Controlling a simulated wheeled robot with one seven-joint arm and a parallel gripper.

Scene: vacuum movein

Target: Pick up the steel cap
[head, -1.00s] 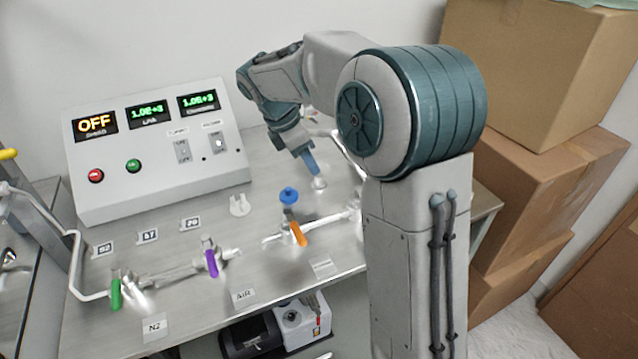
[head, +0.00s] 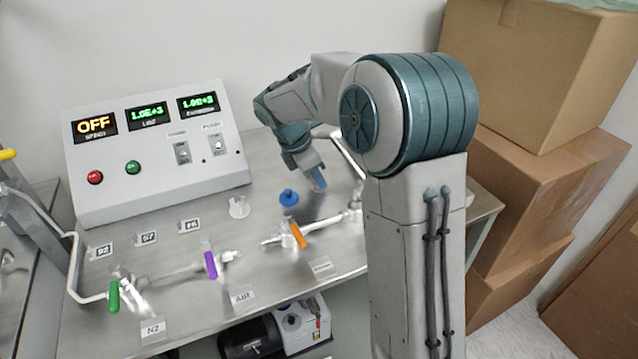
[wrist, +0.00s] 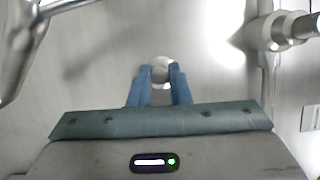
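The steel cap (wrist: 161,62) is small, round and pale silver. It shows in the wrist view between the tips of the two blue fingers of my gripper (wrist: 160,72). The fingers stand apart, one on each side of it, and part of the cap is hidden by them. I cannot tell whether they touch it. In the head view my gripper (head: 317,182) points down low over the bench at its right part, and the cap is hidden there behind the fingers.
The glass line with the orange valve handle (head: 298,236) runs in front. A control box (head: 160,160) stands at the back left. Cardboard boxes (head: 540,180) are stacked at right.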

